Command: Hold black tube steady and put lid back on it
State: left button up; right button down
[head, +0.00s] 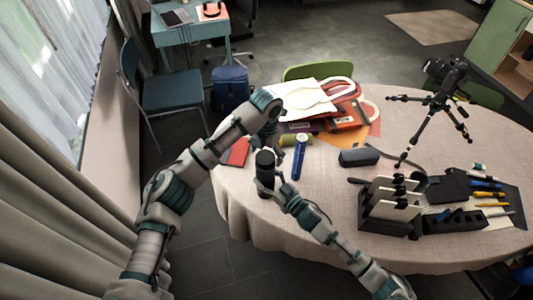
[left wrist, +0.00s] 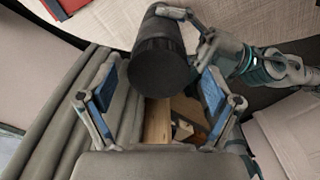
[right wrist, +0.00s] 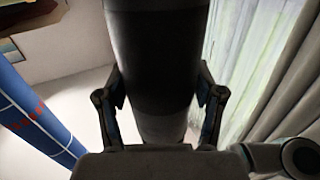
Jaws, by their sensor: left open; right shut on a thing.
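The black tube (head: 265,184) stands upright near the table's left edge. Its dark round top end (left wrist: 162,64), with a ribbed rim, fills the upper middle of the left wrist view. Whether this end is a separate lid, and how it is seated, I cannot tell. My right gripper (right wrist: 157,85) is shut on the tube's body from the side; the tube fills the middle of the right wrist view.
A blue tube (head: 299,157) stands close to the right of the black tube. A dark case (head: 359,157), a black organizer (head: 388,222) and a tripod with camera (head: 432,108) are further right. The table edge is close on the left.

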pick_arm(q)
notch_tip(320, 180, up, 4)
jog(key=shift+r, duration=0.15)
